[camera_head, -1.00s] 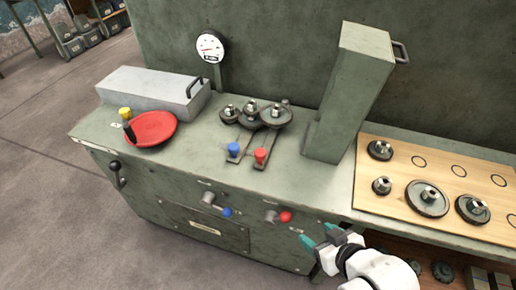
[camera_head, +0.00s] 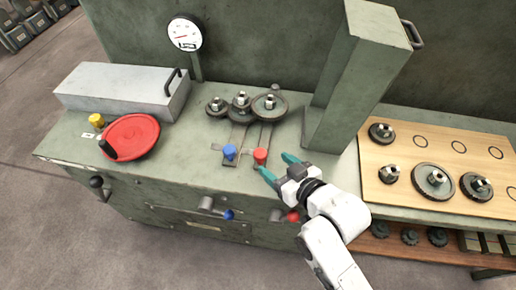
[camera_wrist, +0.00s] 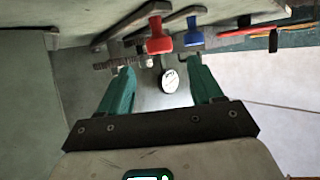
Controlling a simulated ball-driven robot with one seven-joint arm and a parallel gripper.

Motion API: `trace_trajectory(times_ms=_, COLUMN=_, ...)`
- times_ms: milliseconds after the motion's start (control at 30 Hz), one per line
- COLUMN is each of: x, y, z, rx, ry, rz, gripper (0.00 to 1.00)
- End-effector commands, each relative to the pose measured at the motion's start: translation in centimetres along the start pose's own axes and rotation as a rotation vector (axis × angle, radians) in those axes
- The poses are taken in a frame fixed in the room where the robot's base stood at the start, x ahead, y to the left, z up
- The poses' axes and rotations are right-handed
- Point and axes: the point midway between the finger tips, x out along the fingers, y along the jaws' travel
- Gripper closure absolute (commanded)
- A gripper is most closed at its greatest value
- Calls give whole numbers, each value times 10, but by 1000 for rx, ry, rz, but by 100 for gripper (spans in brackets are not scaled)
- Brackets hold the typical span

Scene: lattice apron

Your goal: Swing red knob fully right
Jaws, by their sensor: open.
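A red knob (camera_head: 260,156) tops a slotted lever on the green bench top, right of a blue knob (camera_head: 229,152). My gripper (camera_head: 279,166) is open and empty, its teal fingers just right of and in front of the red knob. In the wrist view the red knob (camera_wrist: 158,38) appears beyond and between the fingertips (camera_wrist: 160,67), with the blue knob (camera_wrist: 193,38) to its right; contact cannot be told. A second red knob (camera_head: 293,216) sits on a front-panel lever below, partly beside my arm.
Gears (camera_head: 242,103) stand behind the levers. A tall green column (camera_head: 345,85) rises right of them, close behind my gripper. A wooden gear board (camera_head: 405,155) lies right. A red handwheel (camera_head: 133,137) and grey box (camera_head: 125,92) are left.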

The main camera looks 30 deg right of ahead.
Motion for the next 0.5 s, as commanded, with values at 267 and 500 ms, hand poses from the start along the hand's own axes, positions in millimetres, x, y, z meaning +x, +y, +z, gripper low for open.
trace_trajectory(times_ms=267, x=51, y=0, z=-1, rx=0, ry=1, rz=0, gripper=35)
trace_trajectory(times_ms=500, x=77, y=0, z=-1, rx=0, ry=0, rz=0, gripper=35)
